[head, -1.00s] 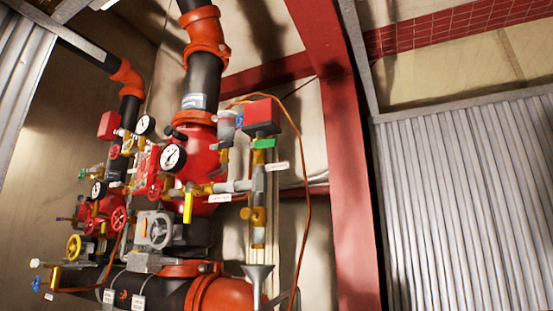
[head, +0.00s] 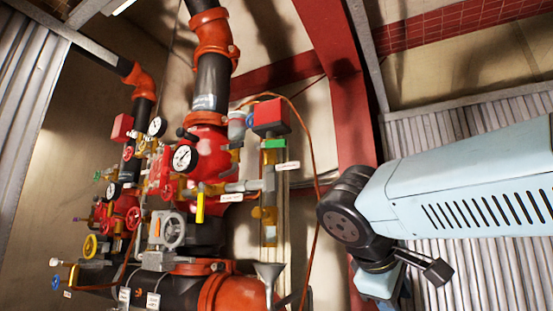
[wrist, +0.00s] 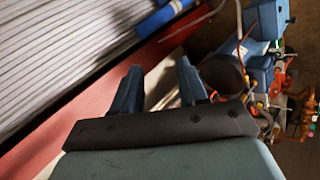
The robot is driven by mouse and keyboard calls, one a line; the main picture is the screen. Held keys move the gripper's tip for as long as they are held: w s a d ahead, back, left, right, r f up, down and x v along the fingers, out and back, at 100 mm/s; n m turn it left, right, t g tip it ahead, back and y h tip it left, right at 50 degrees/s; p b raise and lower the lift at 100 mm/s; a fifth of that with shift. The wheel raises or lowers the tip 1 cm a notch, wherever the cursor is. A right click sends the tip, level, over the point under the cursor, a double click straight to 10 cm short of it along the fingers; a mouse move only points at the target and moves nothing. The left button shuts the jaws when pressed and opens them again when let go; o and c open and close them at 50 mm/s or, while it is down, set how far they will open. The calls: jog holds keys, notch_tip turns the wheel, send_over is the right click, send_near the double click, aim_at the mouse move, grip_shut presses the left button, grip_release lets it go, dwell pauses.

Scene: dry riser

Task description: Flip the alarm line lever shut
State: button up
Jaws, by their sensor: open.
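A riser valve assembly stands left of centre in the head view. A yellow lever (head: 200,208) points straight down below a short grey side pipe, with a white tag (head: 232,198) beside it. A green handle (head: 275,144) sits under a red box, above another white tag (head: 288,166). The tags are too small to read, so I cannot tell which lever is the alarm line one. My gripper (wrist: 158,82) shows in the wrist view with two fingers apart and nothing between them. In the head view its fingers are not visible; my arm comes in from the right, clear of the levers.
A red steel column (head: 342,110) stands right of the riser. An orange cable (head: 313,190) loops down beside the brass-coloured pipe. Two black-and-white gauges (head: 184,158) (head: 157,127) and several handwheels crowd the left. Corrugated sheet (head: 450,270) covers the right.

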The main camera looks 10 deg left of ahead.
jog(key=a+r+n+t+h, duration=0.1)
jog(key=a+r+n+t, duration=0.3)
jog(key=a+r, duration=1)
jog(key=t, duration=0.5)
send_near(275, 144)
jog(key=shift+m+h, duration=0.3)
jog(key=shift+m, duration=0.1)
jog(key=x, duration=1.2)
jog(key=shift+w, duration=0.35)
jog(key=shift+c, duration=0.3)
grip_shut()
